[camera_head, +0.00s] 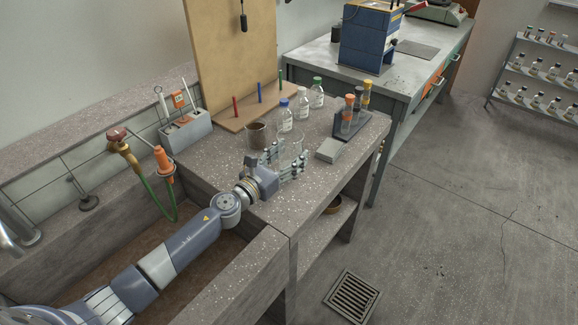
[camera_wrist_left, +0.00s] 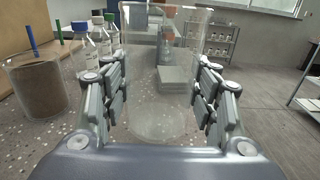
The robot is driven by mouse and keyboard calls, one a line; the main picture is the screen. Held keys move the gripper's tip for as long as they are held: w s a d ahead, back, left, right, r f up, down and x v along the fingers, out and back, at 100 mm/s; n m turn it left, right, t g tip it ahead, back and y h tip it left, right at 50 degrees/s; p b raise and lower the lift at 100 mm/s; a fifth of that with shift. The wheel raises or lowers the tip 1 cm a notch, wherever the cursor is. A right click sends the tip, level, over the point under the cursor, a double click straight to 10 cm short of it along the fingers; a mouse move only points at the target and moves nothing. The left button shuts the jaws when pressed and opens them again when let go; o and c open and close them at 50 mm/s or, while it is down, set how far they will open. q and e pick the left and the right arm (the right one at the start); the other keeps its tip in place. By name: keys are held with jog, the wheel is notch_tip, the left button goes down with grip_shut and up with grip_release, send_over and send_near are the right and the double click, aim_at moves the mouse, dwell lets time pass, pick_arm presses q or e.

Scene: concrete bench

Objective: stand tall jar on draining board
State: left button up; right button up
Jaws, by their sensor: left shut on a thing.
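The tall jar is a clear glass cylinder (camera_head: 291,146), and it also fills the middle of the left wrist view (camera_wrist_left: 160,112). My right gripper is not in view.
A beaker of brown material (camera_head: 257,136) stands just left of the jar. Capped bottles (camera_head: 301,104) stand behind it. The sink (camera_head: 165,262) lies under my left arm.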

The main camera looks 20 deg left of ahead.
aim_at(289, 164)
pick_arm(q)
jog(key=shift+w+a, duration=0.15)
jog(key=shift+w, duration=0.3)
jog(key=shift+w+f, duration=0.1)
jog(key=shift+f, duration=0.2)
notch_tip(289, 164, down, 2)
jog(key=shift+f+b, duration=0.25)
jog(key=shift+b, duration=0.8)
jog(key=shift+f, duration=0.25)
jog(key=o, duration=1.3)
jog(key=shift+f, duration=0.1)
